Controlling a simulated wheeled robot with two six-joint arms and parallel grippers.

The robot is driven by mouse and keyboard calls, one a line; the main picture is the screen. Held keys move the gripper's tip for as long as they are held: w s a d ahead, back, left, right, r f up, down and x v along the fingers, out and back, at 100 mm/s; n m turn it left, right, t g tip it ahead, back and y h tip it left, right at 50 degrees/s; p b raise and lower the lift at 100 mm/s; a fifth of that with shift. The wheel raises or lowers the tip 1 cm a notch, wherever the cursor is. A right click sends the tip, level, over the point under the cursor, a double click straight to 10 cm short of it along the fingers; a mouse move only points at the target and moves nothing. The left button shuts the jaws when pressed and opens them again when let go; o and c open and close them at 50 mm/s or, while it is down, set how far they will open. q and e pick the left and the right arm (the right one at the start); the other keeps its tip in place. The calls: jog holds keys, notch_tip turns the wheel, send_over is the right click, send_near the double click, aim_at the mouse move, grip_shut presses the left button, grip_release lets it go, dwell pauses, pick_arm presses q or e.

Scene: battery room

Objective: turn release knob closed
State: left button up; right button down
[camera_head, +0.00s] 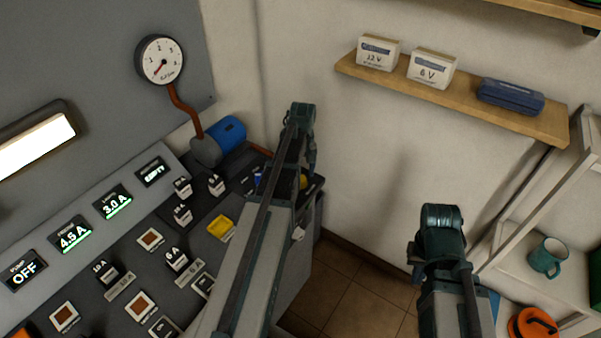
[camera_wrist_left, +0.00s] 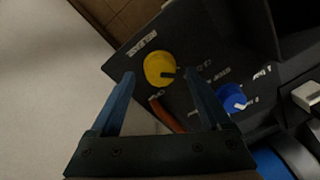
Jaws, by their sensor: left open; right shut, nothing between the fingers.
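A round yellow knob (camera_wrist_left: 156,66) with a dark pointer mark sits on the dark panel in the left wrist view. The mark points to the right; the small lettering around it is too blurred to read. A sliver of the knob shows behind my left arm in the head view (camera_head: 303,182). My left gripper (camera_wrist_left: 158,76) is open, its two blue fingers on either side of the knob's image; whether they touch it I cannot tell. My right gripper (camera_head: 416,272) is shut and empty, low beside the shelves and away from the panel, mostly hidden by its arm.
A blue knob (camera_wrist_left: 230,98) sits right of the yellow one. A reddish-brown tube (camera_wrist_left: 166,114) shows between my fingers. The console (camera_head: 125,245) carries several switches and displays. A wall shelf (camera_head: 480,108) holds boxes; a mug (camera_head: 547,257) stands on a rack.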

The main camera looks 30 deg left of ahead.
aim_at(302, 178)
pick_arm(q)
notch_tip(302, 178, up, 12)
jog(key=p, duration=1.1)
jog(key=shift+w, duration=0.15)
jog(key=shift+d+f, duration=0.1)
jog(key=shift+d, duration=0.1)
jog(key=s+d+f+m+b, duration=0.1)
jog(key=s+d+m, duration=0.3)
jog(key=d, duration=0.6)
jog(key=s+d+f+m+b, duration=0.1)
jog(key=s+d+m, duration=0.4)
jog(key=s+d, duration=0.2)
jog(key=s+d+f+m+y+b, duration=0.1)
jog(key=s+d+m, duration=0.4)
jog(key=d, duration=0.7)
jog(key=shift+s+d+f+b, duration=0.2)
jog(key=shift+s+d+b, duration=0.15)
jog(key=shift+s, duration=0.15)
